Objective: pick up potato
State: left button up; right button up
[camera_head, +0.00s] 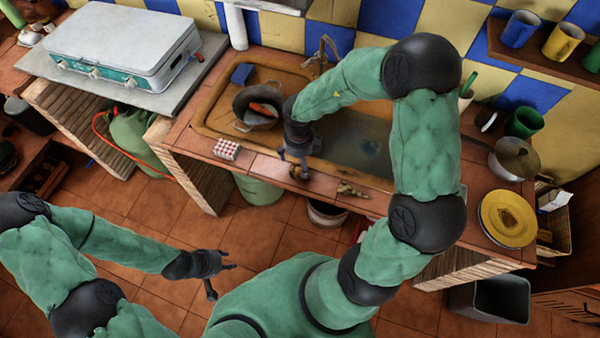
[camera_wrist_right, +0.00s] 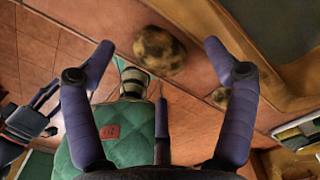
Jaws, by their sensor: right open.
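The potato (camera_wrist_right: 160,50) is a mottled brown lump lying on the tiled counter edge in front of the sink. In the right wrist view it shows at the top middle, beyond and between the open fingertips. In the head view it appears as a small brown lump (camera_head: 299,174) just below my right gripper (camera_head: 297,158). That gripper is open and points down at the counter, with nothing seen between its fingers. My left gripper (camera_head: 221,272) is open and empty, low over the floor area at left.
The sink (camera_head: 215,118) holds a pot (camera_head: 270,120). The counter front edge is close by.

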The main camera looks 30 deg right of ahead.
aim_at(300, 169)
jog(key=f+b, duration=0.1)
jog(key=f, duration=0.1)
jog(key=s+f+b, duration=0.1)
jog(key=f, duration=0.2)
jog(key=shift+s+a+f+b, duration=0.1)
jog(key=shift+a+b, duration=0.1)
jog(key=shift+b, duration=0.2)
jog(key=c, duration=1.2)
